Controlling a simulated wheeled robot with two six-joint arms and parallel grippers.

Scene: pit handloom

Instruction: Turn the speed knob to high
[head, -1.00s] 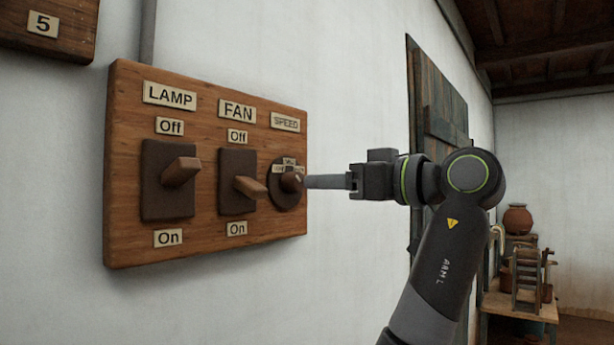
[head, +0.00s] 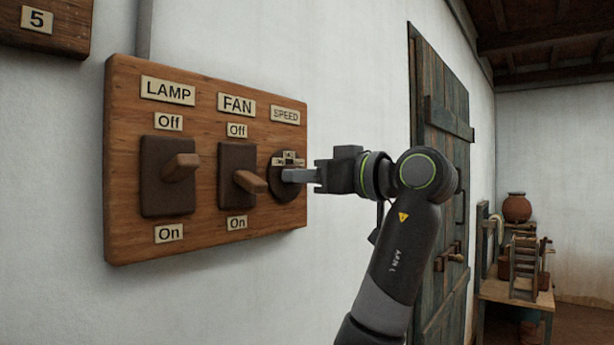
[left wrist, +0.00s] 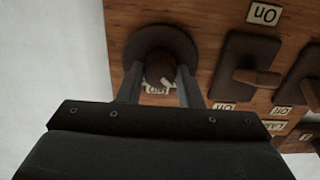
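The speed knob is a dark round dial (head: 287,192) under the SPEED label (head: 285,115), at the right end of a wooden switch panel (head: 205,90). Small plates, too small to read, sit along its upper edge. My left gripper (head: 287,176) has its fingertips at the knob and partly hides it in the head view. In the left wrist view the dial (left wrist: 180,42) shows upside down, with the fingers (left wrist: 159,78) on either side of its raised middle. The fingers are apart, with narrow gaps to the knob. My right gripper is out of view.
The FAN switch (head: 238,180) is close to the left of the knob, and the LAMP switch (head: 168,180) is further left. A wooden door (head: 445,120) stands to the right on the wall. A table (head: 500,290) with pots is far back right.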

